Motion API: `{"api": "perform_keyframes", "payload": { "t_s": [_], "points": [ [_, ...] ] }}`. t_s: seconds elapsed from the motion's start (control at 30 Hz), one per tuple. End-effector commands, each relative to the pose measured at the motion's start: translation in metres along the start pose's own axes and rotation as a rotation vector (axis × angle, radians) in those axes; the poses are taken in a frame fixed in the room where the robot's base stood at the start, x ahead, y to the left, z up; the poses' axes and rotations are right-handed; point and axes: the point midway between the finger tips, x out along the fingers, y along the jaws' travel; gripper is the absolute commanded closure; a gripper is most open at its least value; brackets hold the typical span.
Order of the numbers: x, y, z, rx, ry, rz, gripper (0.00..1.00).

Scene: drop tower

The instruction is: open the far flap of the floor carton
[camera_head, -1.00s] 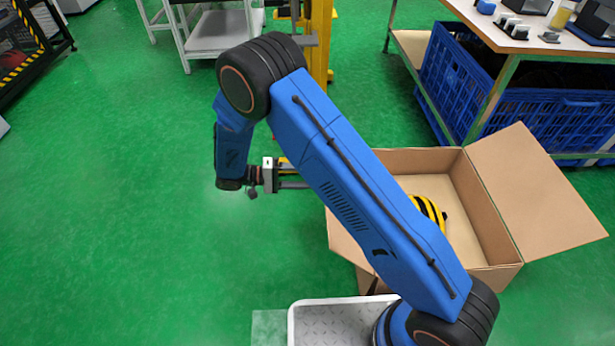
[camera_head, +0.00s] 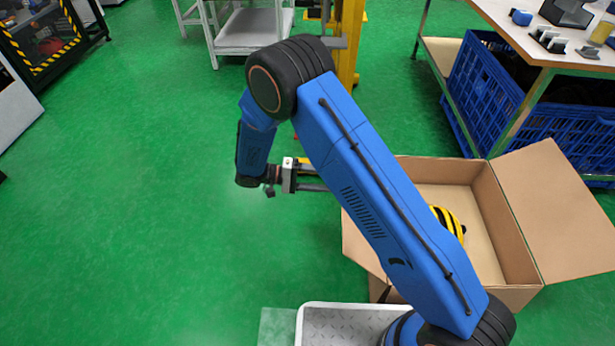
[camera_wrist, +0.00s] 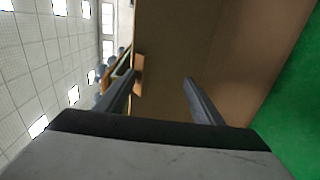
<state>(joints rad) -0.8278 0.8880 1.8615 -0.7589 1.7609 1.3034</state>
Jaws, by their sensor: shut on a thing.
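The open floor carton (camera_head: 515,240) stands at the right in the head view. Its right flap (camera_head: 560,210) is spread outward and its left flap (camera_head: 358,235) slopes outward. The far flap is not clearly visible there, and my blue arm covers part of the carton. My gripper (camera_head: 318,177) points right, just beyond the carton's left side, its tips close to or behind my arm. In the wrist view, brown cardboard (camera_wrist: 235,50) fills the space beyond and between the fingers of my gripper (camera_wrist: 160,82). The jaws are on the cardboard flap; the exact contact is hard to see.
A yellow-and-black striped object (camera_head: 448,221) lies in the carton. Blue crates (camera_head: 480,95) and a workbench (camera_head: 510,35) stand behind it at the right. A grey trolley (camera_head: 250,35) and yellow post (camera_head: 347,50) are at the back. Green floor at the left is clear.

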Motion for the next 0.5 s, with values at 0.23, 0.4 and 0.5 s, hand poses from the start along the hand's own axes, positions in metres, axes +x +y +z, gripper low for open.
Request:
{"api": "perform_keyframes", "payload": {
  "t_s": [0.23,0.4,0.5],
  "points": [
    [-0.038,-0.003,0.001,-0.003,-0.001,-0.001,0.7],
    [-0.073,-0.002,0.001,0.0,0.001,-0.002,0.7],
    [-0.093,-0.002,0.0,0.0,0.001,-0.001,0.7]
  ]
}}
